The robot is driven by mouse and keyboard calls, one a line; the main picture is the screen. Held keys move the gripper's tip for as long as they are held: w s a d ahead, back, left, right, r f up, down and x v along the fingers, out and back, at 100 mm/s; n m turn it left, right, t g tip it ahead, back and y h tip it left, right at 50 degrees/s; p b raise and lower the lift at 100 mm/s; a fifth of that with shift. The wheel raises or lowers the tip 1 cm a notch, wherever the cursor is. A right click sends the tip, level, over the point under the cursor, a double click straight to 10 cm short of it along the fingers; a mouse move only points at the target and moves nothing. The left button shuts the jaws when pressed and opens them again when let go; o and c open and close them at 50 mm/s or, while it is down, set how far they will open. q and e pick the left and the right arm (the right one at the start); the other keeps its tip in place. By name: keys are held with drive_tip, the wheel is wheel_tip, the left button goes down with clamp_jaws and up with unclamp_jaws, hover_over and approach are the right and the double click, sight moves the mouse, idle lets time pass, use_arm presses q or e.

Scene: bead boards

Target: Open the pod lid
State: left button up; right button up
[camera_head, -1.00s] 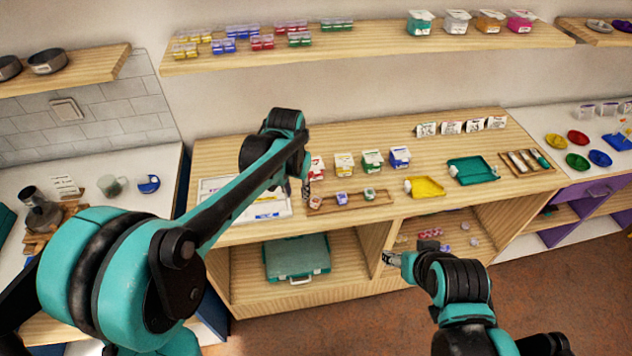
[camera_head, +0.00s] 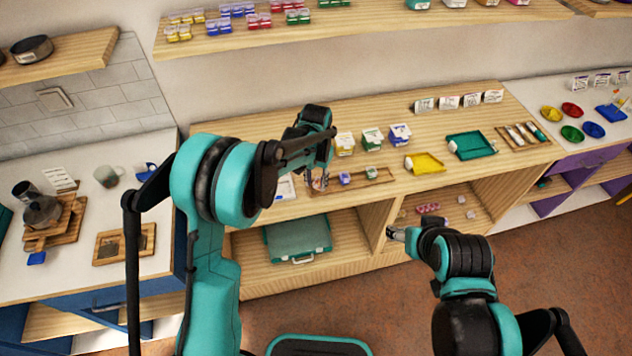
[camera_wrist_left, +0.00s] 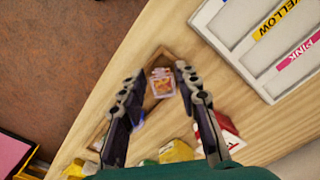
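A small clear pod (camera_wrist_left: 162,84) with orange-red contents sits at one end of a narrow wooden tray (camera_wrist_left: 176,56) in the left wrist view. My left gripper (camera_wrist_left: 158,76) is open, with its two fingers on either side of the pod in that view; I cannot tell whether they touch it. Whether the pod's lid is shut is too small to tell. In the head view my left gripper (camera_head: 318,184) is at the tray's left end and largely hides this pod. Two other pods, purple (camera_head: 344,178) and green (camera_head: 371,173), stand along the tray. My right gripper (camera_head: 394,233) is low before the open shelf.
Coloured boxes, such as a green one (camera_head: 372,139), stand behind the tray. A yellow tray (camera_head: 425,163) and a teal tray (camera_head: 471,146) lie to the right. A white panel with colour labels (camera_wrist_left: 236,30) lies beside the gripper. A teal case (camera_head: 298,240) sits on the shelf below.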

use_arm(q)
drive_tip(key=shift+f, duration=0.1)
clamp_jaws()
drive_tip(key=shift+w, duration=0.1)
drive_tip(key=g, duration=0.2)
drive_tip(key=w+r+g+y, duration=0.1)
drive_tip(key=shift+d, duration=0.25)
drive_tip(key=shift+r+g+y, duration=0.1)
drive_tip(key=shift+g+y, duration=0.2)
drive_tip(key=shift+g, duration=0.2)
